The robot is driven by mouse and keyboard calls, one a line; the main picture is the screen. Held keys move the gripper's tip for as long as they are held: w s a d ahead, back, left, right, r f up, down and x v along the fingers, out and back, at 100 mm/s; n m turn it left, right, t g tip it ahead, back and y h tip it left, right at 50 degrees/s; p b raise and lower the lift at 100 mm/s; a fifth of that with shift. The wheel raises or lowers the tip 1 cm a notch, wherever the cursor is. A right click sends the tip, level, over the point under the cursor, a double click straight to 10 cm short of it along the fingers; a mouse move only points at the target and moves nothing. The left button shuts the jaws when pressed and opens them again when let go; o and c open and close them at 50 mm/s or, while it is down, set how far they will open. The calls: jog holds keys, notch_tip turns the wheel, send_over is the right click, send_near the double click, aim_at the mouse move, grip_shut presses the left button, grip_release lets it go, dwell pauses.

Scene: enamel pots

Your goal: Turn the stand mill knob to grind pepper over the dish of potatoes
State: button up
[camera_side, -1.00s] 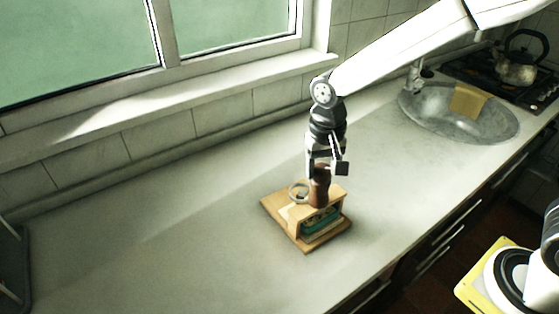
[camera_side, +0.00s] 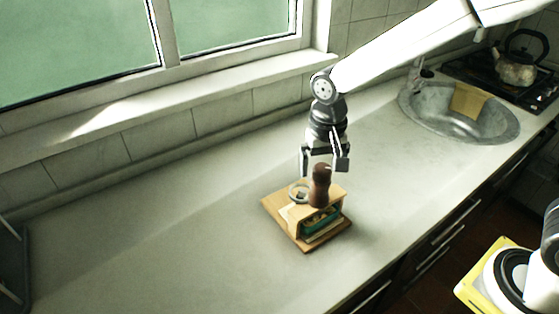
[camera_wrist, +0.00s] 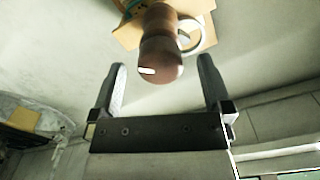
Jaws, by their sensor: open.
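The brown pepper mill (camera_side: 319,192) stands upright in a wooden stand (camera_side: 298,212). Its rounded knob carries a white mark, seen in the wrist view (camera_wrist: 158,62). A teal dish (camera_side: 311,226) sits beneath the stand's top; its contents are mostly hidden. My gripper (camera_side: 323,168) is open just above and behind the knob, pointing down. In the wrist view, the two fingers (camera_wrist: 162,68) are spread to either side of the knob, with clear gaps and no visible contact.
A pale ring (camera_side: 299,191) is on the stand beside the mill. The counter around the wooden base is clear. A sink (camera_side: 425,124) with a tan cloth (camera_side: 468,101) and a kettle (camera_side: 517,68) on a hob are farther right. The window wall is behind.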

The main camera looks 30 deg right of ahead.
jog(key=shift+r, duration=3.15)
jog(key=shift+r, duration=3.95)
jog(key=s+d+f+n+t, duration=0.1)
jog(key=s+d+f+n, duration=0.1)
jog(key=s+d+f, duration=0.3)
jog(key=s+d+f+n+t, duration=0.1)
jog(key=s+d+f, duration=0.4)
jog(key=f, duration=0.7)
jog(key=shift+s+d+n+t, duration=0.3)
jog(key=shift+s+d+n, duration=0.1)
jog(key=shift+n, duration=0.3)
